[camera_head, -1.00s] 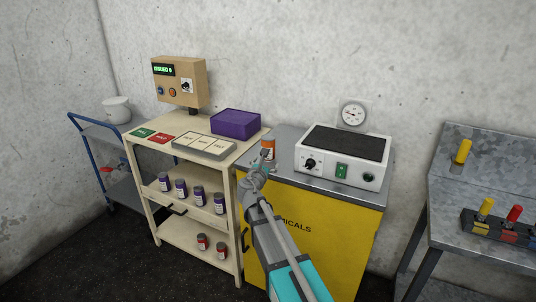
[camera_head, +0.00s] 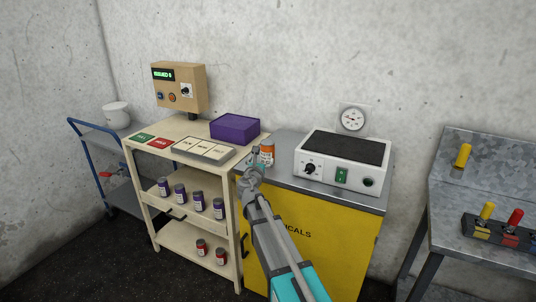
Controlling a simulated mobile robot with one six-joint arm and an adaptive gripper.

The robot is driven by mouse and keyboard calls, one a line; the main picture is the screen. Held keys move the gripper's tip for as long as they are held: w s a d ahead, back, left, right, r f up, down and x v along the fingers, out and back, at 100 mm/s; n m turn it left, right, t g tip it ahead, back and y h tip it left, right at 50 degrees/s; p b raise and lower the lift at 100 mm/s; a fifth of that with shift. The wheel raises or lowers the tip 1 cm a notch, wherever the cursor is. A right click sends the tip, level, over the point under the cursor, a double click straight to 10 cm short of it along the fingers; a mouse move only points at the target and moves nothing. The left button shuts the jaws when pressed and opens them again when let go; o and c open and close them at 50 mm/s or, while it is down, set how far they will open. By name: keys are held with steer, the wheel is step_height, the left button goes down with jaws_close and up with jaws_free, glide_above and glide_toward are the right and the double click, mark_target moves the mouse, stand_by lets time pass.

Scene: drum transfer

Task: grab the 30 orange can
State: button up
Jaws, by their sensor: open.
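The orange can (camera_head: 268,154) stands upright on the grey top of the yellow cabinet, left of the white device. It has a white label; I cannot read any number on it. My gripper (camera_head: 257,158) is at the can's left front side, very close to it in the picture. Its jaws are open, though its fingers are small here and partly overlap the can's left edge. I cannot tell whether they touch the can.
The white device (camera_head: 342,162) with a dark top stands right of the can. The cream cart (camera_head: 138,150) on the left carries a purple box (camera_head: 235,128), a label tray (camera_head: 203,150) and a control box (camera_head: 179,88).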

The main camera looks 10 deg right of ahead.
mark_target(266, 149)
steer(key=x, duration=0.5)
steer(key=shift+w, duration=0.1)
steer(key=shift+d+r+p+x, duration=0.1)
steer(key=shift+r+p+x, duration=0.1)
steer(key=shift+x, duration=1.1)
steer(key=shift+d+r+p+x, duration=0.1)
steer(key=shift+d+p+x, duration=0.05)
steer(key=shift+x, duration=1.1)
steer(key=c, duration=1.1)
